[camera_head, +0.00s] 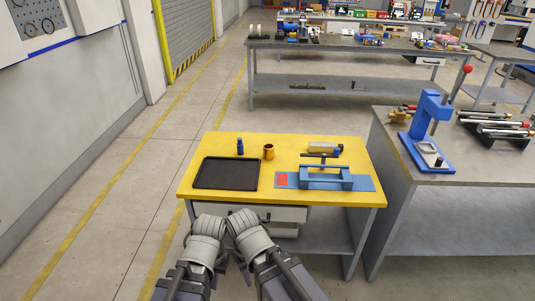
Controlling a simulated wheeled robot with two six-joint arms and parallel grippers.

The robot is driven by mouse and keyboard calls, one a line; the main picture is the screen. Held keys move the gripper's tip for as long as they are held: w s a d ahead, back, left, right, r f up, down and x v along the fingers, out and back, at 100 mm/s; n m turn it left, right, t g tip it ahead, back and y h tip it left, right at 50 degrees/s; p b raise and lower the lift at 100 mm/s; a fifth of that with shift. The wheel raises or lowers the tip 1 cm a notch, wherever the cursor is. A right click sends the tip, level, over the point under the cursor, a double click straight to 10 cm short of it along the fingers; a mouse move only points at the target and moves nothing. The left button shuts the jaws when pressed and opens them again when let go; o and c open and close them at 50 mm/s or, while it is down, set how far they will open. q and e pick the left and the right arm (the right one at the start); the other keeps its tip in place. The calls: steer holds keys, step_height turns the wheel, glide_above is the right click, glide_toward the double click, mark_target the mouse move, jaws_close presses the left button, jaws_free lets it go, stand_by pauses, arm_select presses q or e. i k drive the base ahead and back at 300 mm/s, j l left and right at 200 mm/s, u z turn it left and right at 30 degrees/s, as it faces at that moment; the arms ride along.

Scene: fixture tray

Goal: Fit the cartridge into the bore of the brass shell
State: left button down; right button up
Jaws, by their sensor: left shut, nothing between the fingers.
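A small dark blue cylinder, seemingly the cartridge (240,147), stands upright near the back of the yellow table, behind the black tray. The brass shell (268,153) stands upright just to its right, apart from it. Its open top faces up; the depth of the bore cannot be made out. My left gripper (208,226) is low in front of the table's front edge, shut and empty. My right gripper (243,222) is close beside it, also away from the objects; its fingers are too unclear to tell open from shut.
The black tray (203,184) is empty at the table's left. A blue fixture (343,182) with a red patch stands at the right, with a beige and grey item (324,146) behind it. A grey bench (436,181) with a blue press (424,125) stands to the right.

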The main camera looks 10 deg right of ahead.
mark_target(269, 152)
steer(key=i+j+u, duration=0.35)
steer(key=u, duration=0.15)
steer(key=i+j+u, duration=0.2)
steer(key=i+u, duration=0.3)
steer(key=i+j+u, duration=0.2)
steer(key=i+u, duration=0.75)
steer(key=i+j+z, duration=0.1)
steer(key=i+z, duration=0.25)
steer(key=i, duration=0.55)
steer(key=i+l+z, duration=0.15)
steer(key=z, duration=0.3)
steer(key=i+z, duration=0.65)
steer(key=z, duration=0.2)
steer(key=i+j+z, duration=0.2)
steer(key=z, duration=0.2)
steer(key=i+l+z, duration=0.1)
steer(key=z, duration=0.3)
steer(key=i+z, duration=0.25)
steer(key=z, duration=0.15)
steer(key=i+z, duration=0.15)
steer(key=z, duration=0.25)
steer(key=i+z, duration=0.2)
steer(key=z, duration=0.2)
steer(key=i+j+z, duration=0.1)
steer(key=z, duration=0.3)
steer(key=i+z, duration=0.2)
steer(key=z, duration=0.15)
steer(key=i+j+z, duration=0.1)
steer(key=i+z, duration=0.2)
steer(key=k, duration=0.05)
